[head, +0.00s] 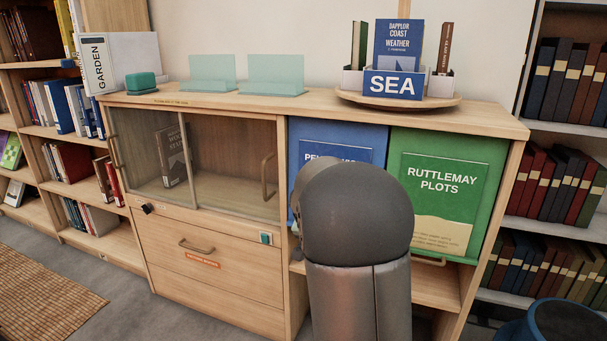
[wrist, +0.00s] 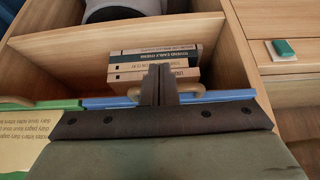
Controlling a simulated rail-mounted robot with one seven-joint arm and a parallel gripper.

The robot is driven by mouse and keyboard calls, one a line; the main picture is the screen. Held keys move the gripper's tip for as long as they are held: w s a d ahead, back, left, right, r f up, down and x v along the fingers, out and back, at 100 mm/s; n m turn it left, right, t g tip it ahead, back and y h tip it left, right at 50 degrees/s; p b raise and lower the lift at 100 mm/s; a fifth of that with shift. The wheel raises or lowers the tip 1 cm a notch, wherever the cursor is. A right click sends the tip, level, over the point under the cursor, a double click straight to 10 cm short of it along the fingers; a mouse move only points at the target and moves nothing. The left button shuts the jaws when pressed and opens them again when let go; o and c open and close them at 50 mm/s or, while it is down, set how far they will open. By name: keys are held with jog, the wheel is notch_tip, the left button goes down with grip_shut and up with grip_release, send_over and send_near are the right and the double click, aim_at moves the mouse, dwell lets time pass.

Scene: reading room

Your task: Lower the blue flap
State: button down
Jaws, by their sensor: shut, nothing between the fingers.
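The blue flap (head: 338,140) hangs in the cabinet's upper right, left of the green flap (head: 450,190). My arm hides its lower part in the head view. In the wrist view the blue flap (wrist: 228,96) shows as a thin blue edge, with a tan handle (wrist: 190,91) on it. My gripper (wrist: 158,70) is shut and empty, its fingers crossing in front of the handle's middle; the handle shows on both sides. I cannot tell whether they touch it. The head view does not show the fingers.
Several books (wrist: 152,62) lie in the open compartment beyond the blue edge. A glass-fronted case (head: 235,170) and drawers (head: 205,262) are at left. A SEA book box (head: 392,84) stands on a tray on the cabinet top. A blue bin (head: 535,325) is at lower right.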

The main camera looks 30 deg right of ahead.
jog(key=s+a+r+p, duration=0.2)
jog(key=s+a+r, duration=0.1)
jog(key=s+a, duration=0.6)
jog(key=s+a+r+n+g+y+p, duration=0.1)
jog(key=s+a+r+n+p, duration=0.2)
jog(key=r+p, duration=0.7)
jog(key=s+a+r+n+g+y+p, duration=0.1)
jog(key=s+a+r+n+p, duration=0.3)
jog(key=s+a+r+p, duration=0.4)
jog(key=s+a+r+n+g+y+p, duration=0.1)
jog(key=s+a+r+p, duration=0.5)
jog(key=r+p, duration=0.8)
jog(key=s+n+y+p, duration=0.1)
jog(key=n+p, duration=0.1)
jog(key=p, duration=0.1)
jog(key=shift+s+a+n+y+p, duration=0.2)
jog(key=shift+n+y+p, duration=0.1)
jog(key=shift+n+y, duration=0.1)
jog(key=shift+r, duration=0.1)
